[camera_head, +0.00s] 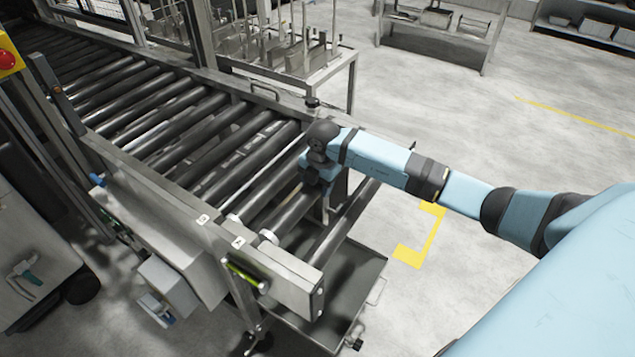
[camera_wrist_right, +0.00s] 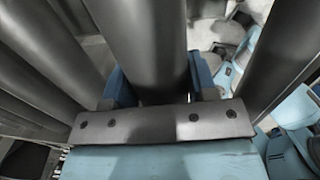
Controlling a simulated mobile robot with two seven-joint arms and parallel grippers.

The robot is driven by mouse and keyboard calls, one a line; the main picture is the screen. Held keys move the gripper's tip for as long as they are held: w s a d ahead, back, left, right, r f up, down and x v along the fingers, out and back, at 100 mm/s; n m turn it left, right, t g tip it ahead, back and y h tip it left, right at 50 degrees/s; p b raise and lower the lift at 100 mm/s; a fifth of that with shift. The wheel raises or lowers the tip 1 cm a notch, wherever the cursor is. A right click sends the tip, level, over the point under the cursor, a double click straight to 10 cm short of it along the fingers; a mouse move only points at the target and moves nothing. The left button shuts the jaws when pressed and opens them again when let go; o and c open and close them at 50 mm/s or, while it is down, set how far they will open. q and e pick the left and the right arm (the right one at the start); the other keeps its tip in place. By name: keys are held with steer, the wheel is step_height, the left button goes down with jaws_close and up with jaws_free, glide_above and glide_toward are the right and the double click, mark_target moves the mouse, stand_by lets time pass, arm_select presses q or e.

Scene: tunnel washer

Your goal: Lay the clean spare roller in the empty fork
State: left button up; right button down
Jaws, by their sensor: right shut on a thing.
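My right gripper (camera_head: 322,188) is over the near end of the roller conveyor, pointing down, with its jaws partly hidden by my wrist. In the right wrist view, its two blue fingers (camera_wrist_right: 160,88) are shut on a dark grey roller (camera_wrist_right: 146,40), one on each side. In the head view this seems to be the roller (camera_head: 292,213) with a pale end cap by the side rail. I cannot tell whether its ends rest in a fork. The empty fork cannot be made out clearly. My left gripper is not in view.
Other rollers (camera_head: 205,125) lie parallel along the conveyor, close to the gripper. The near side rail (camera_head: 185,225) carries small number labels. A grey tray (camera_head: 345,285) is under the conveyor end. A metal rack (camera_head: 300,60) stands behind. The floor to the right is clear.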

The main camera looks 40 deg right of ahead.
stand_by(0.4)
steer(key=shift+f+b, duration=0.45)
steer(key=shift+f, duration=0.4)
steer(key=shift+c, duration=1.7)
jaws_free()
step_height(320, 180, up, 14)
steer(key=s+b, duration=0.1)
steer(key=shift+s+d, duration=0.2)
steer(key=shift+f, duration=0.15)
